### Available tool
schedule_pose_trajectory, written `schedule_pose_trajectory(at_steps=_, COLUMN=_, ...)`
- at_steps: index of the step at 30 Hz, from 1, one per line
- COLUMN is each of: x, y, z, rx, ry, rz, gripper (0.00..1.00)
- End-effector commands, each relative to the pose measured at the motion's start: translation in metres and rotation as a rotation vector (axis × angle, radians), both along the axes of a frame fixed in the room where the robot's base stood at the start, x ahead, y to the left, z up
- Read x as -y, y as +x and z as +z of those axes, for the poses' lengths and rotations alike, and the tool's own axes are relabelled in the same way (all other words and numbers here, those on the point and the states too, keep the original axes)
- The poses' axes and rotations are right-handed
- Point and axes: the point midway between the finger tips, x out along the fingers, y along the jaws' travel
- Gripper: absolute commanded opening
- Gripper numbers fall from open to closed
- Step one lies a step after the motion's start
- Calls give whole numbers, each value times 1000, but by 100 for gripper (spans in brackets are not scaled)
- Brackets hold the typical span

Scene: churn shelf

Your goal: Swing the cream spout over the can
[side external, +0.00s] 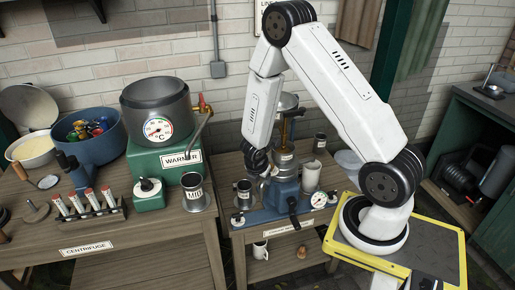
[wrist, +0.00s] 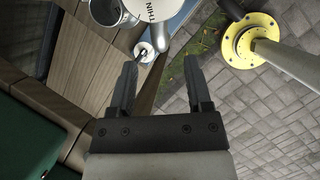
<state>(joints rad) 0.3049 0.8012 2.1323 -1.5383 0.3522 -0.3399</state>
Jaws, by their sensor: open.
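A metal separator (side external: 285,165) stands on a blue base (side external: 262,214) on the right-hand bench in the side view. A small grey can (side external: 244,193) is on the base's left end. A metal can (wrist: 112,10) also shows at the top of the wrist view. In the wrist view a white round knob (wrist: 145,51) lies beyond the fingertips.
A white cylinder (side external: 311,175) and a dial gauge (side external: 318,200) stand right of the separator. A milk can (side external: 194,191) and green warmer (side external: 163,140) stand on the left bench. In the wrist view, a yellow bolted flange (wrist: 236,50) is at the upper right.

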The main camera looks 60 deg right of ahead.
Motion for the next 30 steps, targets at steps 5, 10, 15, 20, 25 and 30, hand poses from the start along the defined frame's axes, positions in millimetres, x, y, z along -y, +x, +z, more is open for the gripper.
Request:
schedule_pose_trajectory(at_steps=5, x=8, y=1, z=-18, rx=-2, ry=1, rz=-2, gripper=64)
schedule_pose_trajectory(at_steps=10, x=13, y=2, z=-32, rx=-1, ry=1, rz=-2, gripper=64)
schedule_pose_trajectory(at_steps=15, x=17, y=3, z=-42, rx=-1, ry=1, rz=-1, gripper=64)
schedule_pose_trajectory(at_steps=20, x=19, y=3, z=-45, rx=1, ry=1, rz=-2, gripper=64)
schedule_pose_trajectory(at_steps=25, x=19, y=3, z=-46, rx=1, ry=1, rz=-2, gripper=64)
schedule_pose_trajectory(at_steps=30, x=19, y=3, z=-46, rx=0, ry=1, rz=-1, gripper=45)
